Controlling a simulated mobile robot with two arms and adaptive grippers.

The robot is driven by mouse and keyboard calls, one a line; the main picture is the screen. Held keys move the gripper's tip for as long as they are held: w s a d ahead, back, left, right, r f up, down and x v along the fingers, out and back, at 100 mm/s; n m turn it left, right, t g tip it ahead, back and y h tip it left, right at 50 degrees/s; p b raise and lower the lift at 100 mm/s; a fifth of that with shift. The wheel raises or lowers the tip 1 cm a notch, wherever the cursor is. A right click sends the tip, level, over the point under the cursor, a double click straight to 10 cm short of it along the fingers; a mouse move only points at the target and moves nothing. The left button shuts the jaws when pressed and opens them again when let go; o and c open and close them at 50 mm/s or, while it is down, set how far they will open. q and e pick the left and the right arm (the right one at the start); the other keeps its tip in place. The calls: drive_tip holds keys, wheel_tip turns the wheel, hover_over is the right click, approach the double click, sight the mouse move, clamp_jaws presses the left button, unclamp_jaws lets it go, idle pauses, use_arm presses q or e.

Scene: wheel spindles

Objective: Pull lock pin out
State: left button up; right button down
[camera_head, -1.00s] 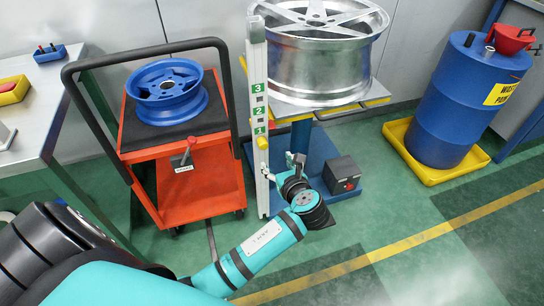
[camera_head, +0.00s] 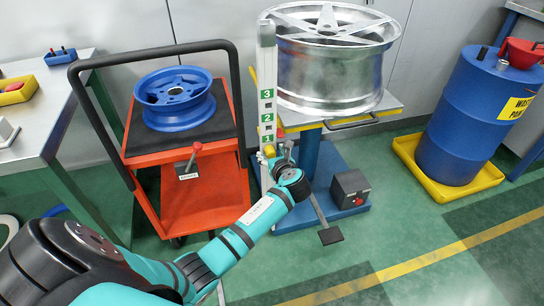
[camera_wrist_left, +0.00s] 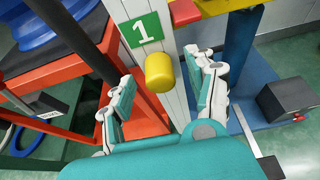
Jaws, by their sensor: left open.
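The lock pin shows as a yellow cylindrical knob (camera_wrist_left: 160,72) on the white upright post (camera_wrist_left: 152,20), just below the green number 1 plate (camera_wrist_left: 142,30). In the head view the yellow knob (camera_head: 269,151) is small and partly crowded by my gripper. My left gripper (camera_head: 277,158) is at the post beside the knob. In the left wrist view my left gripper (camera_wrist_left: 170,90) is open, with one finger on each side of the knob and visible gaps between. The fingers hold nothing. My right gripper is not in view.
A silver wheel (camera_head: 330,75) rests on the lift platform (camera_head: 385,109) beside the post. An orange cart (camera_head: 205,207) with a blue wheel (camera_head: 175,98) stands left of it. A foot pedal (camera_head: 331,235) and a dark box (camera_head: 350,190) are low at the right. A blue barrel (camera_head: 465,120) stands farther right.

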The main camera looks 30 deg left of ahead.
use_arm(q)
clamp_jaws()
idle(0.4)
